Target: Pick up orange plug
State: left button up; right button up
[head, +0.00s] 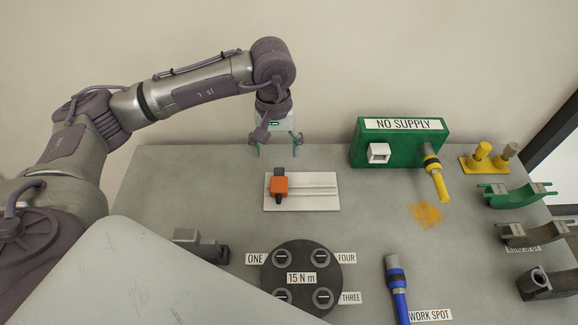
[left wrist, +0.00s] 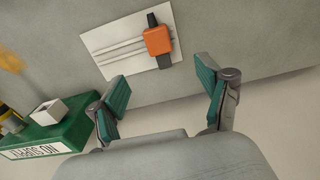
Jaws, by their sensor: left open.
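The orange plug (head: 279,186) has an orange block body with dark ends. It sits on the left part of a white grooved plate (head: 318,190) on the grey table. My left gripper (head: 276,152) is open and empty, above and behind the plug near the table's back edge. In the left wrist view the orange plug (left wrist: 158,41) lies beyond the fingertips, between the two green-padded fingers of my left gripper (left wrist: 160,90). The fingers are apart from it. My right gripper is in neither view.
A green NO SUPPLY box (head: 402,145) with a white socket and a yellow-handled connector stands right of the plate. A dark round disc (head: 302,290) is in front. A blue tool (head: 397,285), green bracket (head: 515,194) and yellow stand (head: 482,166) are to the right.

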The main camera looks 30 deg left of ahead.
pick_arm(q)
jog(key=p, duration=0.1)
send_over(279, 182)
jog(key=f, duration=0.4)
jog(key=shift+s+a+f, duration=0.15)
jog(key=shift+s+f, duration=0.05)
jog(key=shift+s, duration=0.15)
notch_tip(279, 182, down, 3)
jog(key=shift+w+f+p, duration=0.15)
jog(key=shift+f+p, duration=0.05)
jog(key=shift+p, duration=0.35)
jog(key=shift+f, duration=0.2)
notch_tip(279, 182, down, 4)
jog(key=p, duration=0.2)
jog(key=shift+w+f+p, duration=0.1)
jog(key=shift+w+p, duration=0.05)
jog(key=shift+p, duration=0.2)
jog(key=shift+f, duration=0.45)
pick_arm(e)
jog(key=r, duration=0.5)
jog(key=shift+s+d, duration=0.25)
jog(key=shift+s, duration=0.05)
pick_arm(q)
jog(key=shift+c, duration=0.3)
jog(key=c, duration=1.2)
jog(key=shift+w, duration=0.1)
jog(key=shift+c, duration=0.2)
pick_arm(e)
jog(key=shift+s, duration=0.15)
